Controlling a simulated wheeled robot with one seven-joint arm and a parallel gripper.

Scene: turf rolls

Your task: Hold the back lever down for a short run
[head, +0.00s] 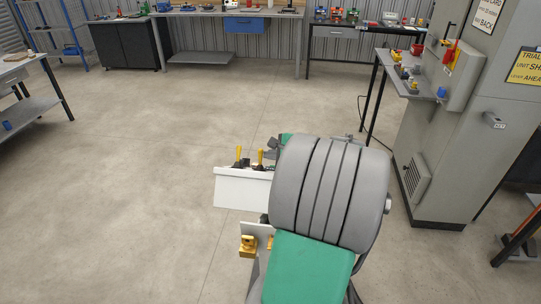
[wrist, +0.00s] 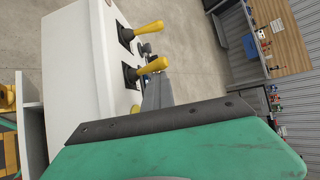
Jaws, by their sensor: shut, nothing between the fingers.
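A white control box (wrist: 82,75) carries two levers with yellow handles and black bases. In the wrist view they are an upper lever (wrist: 148,30) and a lower lever (wrist: 152,67). In the head view they show as a left lever (head: 238,154) and a right lever (head: 260,156) above the white box (head: 243,190). I cannot tell which is the back one. Both tilt about alike. My gripper (wrist: 157,86) is shut and empty, its grey fingers close beside the lower lever; contact is unclear. In the head view my arm largely hides the gripper (head: 272,148).
A yellow part (head: 248,247) sits below the box. A grey cabinet (head: 455,130) with a small shelf (head: 405,75) stands at right. Workbenches (head: 240,12) line the back wall. The concrete floor at left is clear.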

